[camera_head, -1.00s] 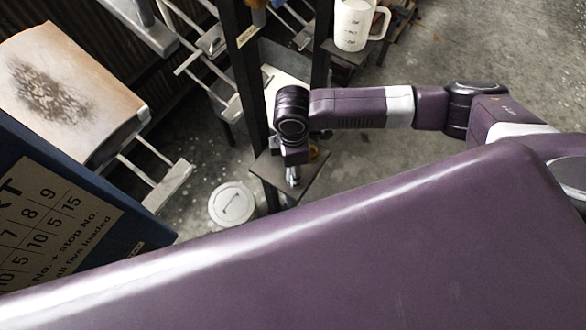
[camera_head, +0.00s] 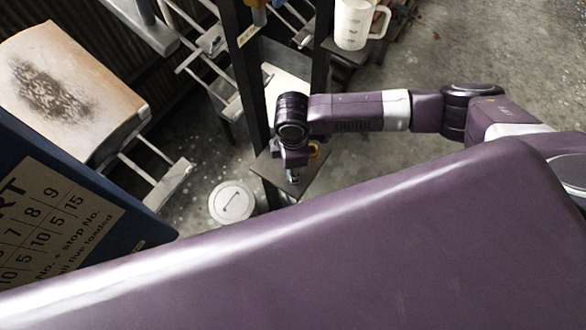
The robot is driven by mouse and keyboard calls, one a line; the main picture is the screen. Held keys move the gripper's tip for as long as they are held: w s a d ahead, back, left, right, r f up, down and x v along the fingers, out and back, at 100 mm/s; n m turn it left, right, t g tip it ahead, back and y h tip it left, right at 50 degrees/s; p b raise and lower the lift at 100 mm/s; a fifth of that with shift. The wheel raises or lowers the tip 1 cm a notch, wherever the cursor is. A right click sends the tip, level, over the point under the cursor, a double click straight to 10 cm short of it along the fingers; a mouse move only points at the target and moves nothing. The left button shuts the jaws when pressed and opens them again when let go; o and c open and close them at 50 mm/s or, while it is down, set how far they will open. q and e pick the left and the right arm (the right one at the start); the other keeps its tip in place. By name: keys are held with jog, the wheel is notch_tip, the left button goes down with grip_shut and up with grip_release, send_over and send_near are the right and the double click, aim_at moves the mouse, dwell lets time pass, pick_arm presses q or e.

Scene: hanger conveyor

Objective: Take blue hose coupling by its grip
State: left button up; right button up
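I cannot make out a blue hose coupling for certain. A small blue object (camera_head: 276,3) is cut off by the top edge, beside the dark post. My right arm comes in from the right, and its gripper (camera_head: 293,176) points down over a small dark shelf (camera_head: 310,181) on the post. Only a bit of its metal tip shows, and the wrist hides the rest. A small orange-yellow piece (camera_head: 315,150) shows just behind the wrist; I cannot tell what it belongs to. My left gripper is out of view.
A white jug (camera_head: 352,24) stands on a higher shelf. A dark post (camera_head: 247,85) rises beside my wrist. A round white lid (camera_head: 231,203) lies lower left of the shelf. A blue sign board (camera_head: 95,215) and scorched ironing board (camera_head: 60,90) are at left.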

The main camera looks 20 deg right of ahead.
jog(key=shift+r, duration=0.1)
notch_tip(320, 180, up, 20)
jog(key=b, duration=0.2)
jog(key=shift+d, duration=0.1)
dwell(0.3)
